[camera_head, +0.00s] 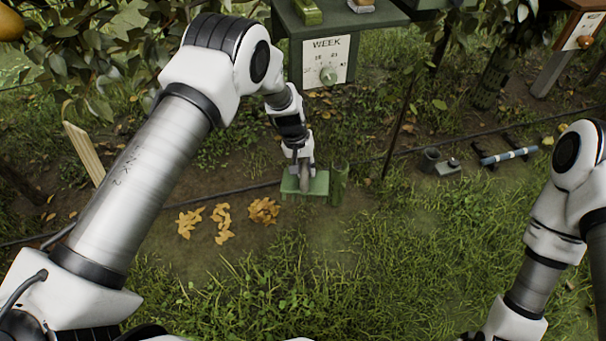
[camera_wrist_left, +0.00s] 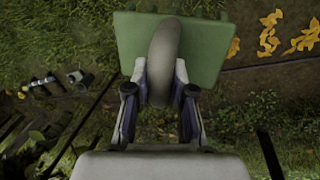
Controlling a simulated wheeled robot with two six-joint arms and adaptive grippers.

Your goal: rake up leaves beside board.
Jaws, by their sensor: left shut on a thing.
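My left gripper (camera_head: 302,165) points down and is shut on the grey, rounded handle (camera_wrist_left: 165,60) of a green flat-headed tool (camera_head: 317,185). The tool's green plate also shows in the left wrist view (camera_wrist_left: 205,55), beyond the fingers. Three small piles of orange-yellow leaves lie on bare soil to the left of the tool: a left pile (camera_head: 188,222), a middle pile (camera_head: 222,222) and a right pile (camera_head: 263,210), which is nearest the tool. A pale wooden board (camera_head: 85,152) stands tilted farther left, partly behind my left arm. My right gripper is out of view.
A green upright holder (camera_head: 339,185) stands just right of the tool. A green stand with a WEEK dial sign (camera_head: 324,62) is behind. A dark hose runs across the soil. A blue-and-white tube (camera_head: 508,156) lies on a rack at right. Open grass lies in front.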

